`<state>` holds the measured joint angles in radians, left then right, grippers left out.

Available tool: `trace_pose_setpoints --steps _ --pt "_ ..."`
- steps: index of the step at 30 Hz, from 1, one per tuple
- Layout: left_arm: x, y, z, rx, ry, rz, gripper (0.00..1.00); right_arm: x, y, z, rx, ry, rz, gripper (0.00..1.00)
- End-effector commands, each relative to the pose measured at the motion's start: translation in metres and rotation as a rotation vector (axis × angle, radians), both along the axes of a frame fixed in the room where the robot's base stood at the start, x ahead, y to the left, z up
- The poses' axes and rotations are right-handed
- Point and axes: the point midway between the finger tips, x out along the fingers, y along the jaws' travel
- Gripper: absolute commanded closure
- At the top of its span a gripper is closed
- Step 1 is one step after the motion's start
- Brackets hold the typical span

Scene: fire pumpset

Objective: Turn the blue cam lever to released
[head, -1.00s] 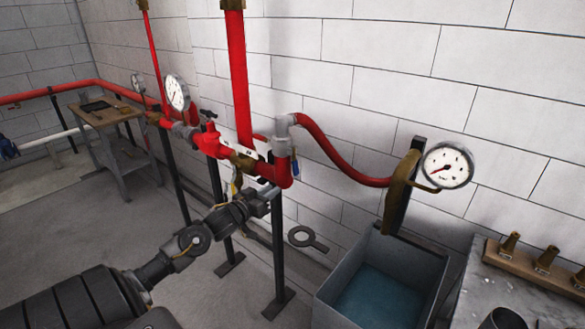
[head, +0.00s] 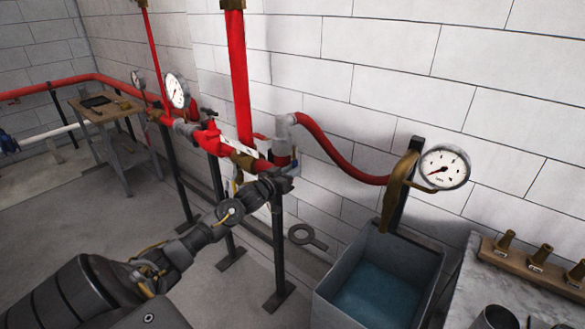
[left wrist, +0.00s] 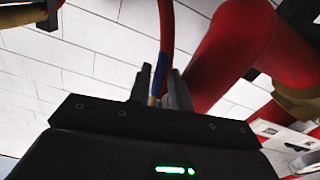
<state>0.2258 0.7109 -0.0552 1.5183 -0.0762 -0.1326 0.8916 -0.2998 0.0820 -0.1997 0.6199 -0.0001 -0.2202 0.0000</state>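The blue cam lever (head: 295,163) hangs at the coupling (head: 282,125) where the red hose meets the red pipe. In the head view only a small part of it shows above my left gripper (head: 284,183). In the left wrist view the blue lever (left wrist: 158,76) stands between the two fingers of my left gripper (left wrist: 160,82), with a brass-coloured end low in the gap. Little space shows on either side, and I cannot tell whether the fingers press on it. My right gripper is in neither view.
A red hose (head: 345,167) curves right to a brass fitting beside a gauge (head: 444,168). A grey water tank (head: 335,308) stands below. A dark post (head: 279,250) rises just under my left gripper.

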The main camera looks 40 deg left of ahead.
Motion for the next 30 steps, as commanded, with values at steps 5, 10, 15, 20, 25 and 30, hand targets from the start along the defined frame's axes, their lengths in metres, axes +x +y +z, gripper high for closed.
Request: trace_pose_setpoints --steps 5,10,15,20,25,30 --pt "0.007 0.0 0.0 0.001 0.0 0.0 0.8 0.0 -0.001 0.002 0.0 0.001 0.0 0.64" --pt "0.008 0.0 0.0 0.001 0.0 0.0 0.8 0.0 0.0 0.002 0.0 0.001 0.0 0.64" --pt "0.007 0.0 0.0 0.001 0.0 0.0 0.94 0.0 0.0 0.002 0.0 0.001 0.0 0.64" --pt "0.007 0.0 0.0 0.001 0.0 0.0 1.0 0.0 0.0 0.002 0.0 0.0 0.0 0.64" --pt "0.007 0.0 0.0 0.001 0.0 0.0 1.0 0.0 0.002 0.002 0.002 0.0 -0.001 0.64" --pt "0.015 -0.005 0.0 -0.018 -0.001 -0.005 1.0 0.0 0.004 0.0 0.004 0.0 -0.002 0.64"
